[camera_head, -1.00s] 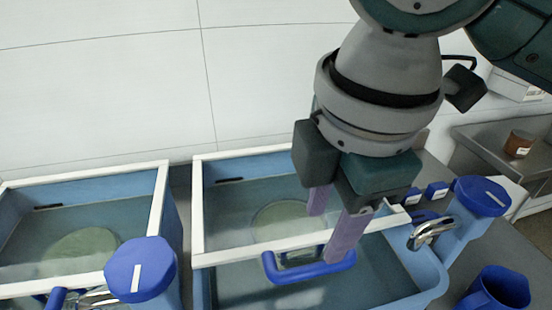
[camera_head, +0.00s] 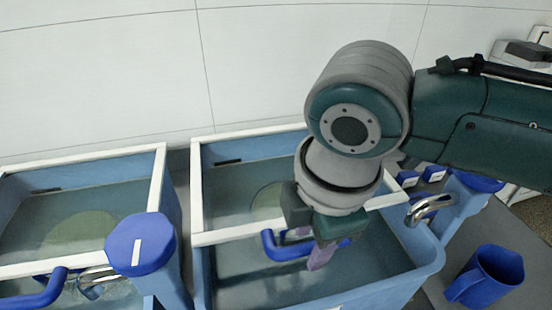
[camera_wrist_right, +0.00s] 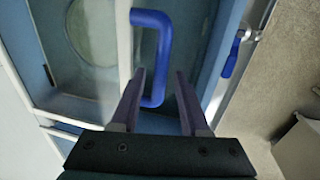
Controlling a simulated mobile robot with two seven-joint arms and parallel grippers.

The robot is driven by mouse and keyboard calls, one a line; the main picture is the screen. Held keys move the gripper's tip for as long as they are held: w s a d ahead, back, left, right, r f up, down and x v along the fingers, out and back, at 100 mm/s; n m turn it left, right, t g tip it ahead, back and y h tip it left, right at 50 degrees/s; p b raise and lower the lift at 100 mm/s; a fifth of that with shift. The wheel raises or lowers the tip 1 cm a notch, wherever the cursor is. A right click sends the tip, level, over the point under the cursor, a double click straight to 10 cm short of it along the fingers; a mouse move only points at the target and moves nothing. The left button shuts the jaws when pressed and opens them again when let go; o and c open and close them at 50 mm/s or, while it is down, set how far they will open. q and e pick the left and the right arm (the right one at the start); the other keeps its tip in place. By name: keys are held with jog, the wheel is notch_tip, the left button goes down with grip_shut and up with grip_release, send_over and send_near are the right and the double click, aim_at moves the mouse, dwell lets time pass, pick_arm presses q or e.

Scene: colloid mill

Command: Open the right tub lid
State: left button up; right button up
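The right tub (camera_head: 430,258) is light blue. Its lid is a clear panel in a white frame (camera_head: 235,235), lying flat over the back part of the tub. A blue U-shaped handle (camera_head: 270,248) sticks out from the lid's front bar; it also shows in the right wrist view (camera_wrist_right: 160,50). My right gripper (camera_head: 310,250) is at the right half of the handle. In the right wrist view the fingers (camera_wrist_right: 162,85) are spread apart, with the handle's lower end between them, nearer the left finger. Contact cannot be told. My left gripper is out of view.
A similar left tub with a clear white-framed lid (camera_head: 160,190) stands beside it, with a blue-capped post (camera_head: 140,245) between them. A metal tap (camera_head: 430,205) and a blue jug (camera_head: 487,278) are to the right. A tiled wall is behind.

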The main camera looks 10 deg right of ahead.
grip_shut()
dwell(1.2)
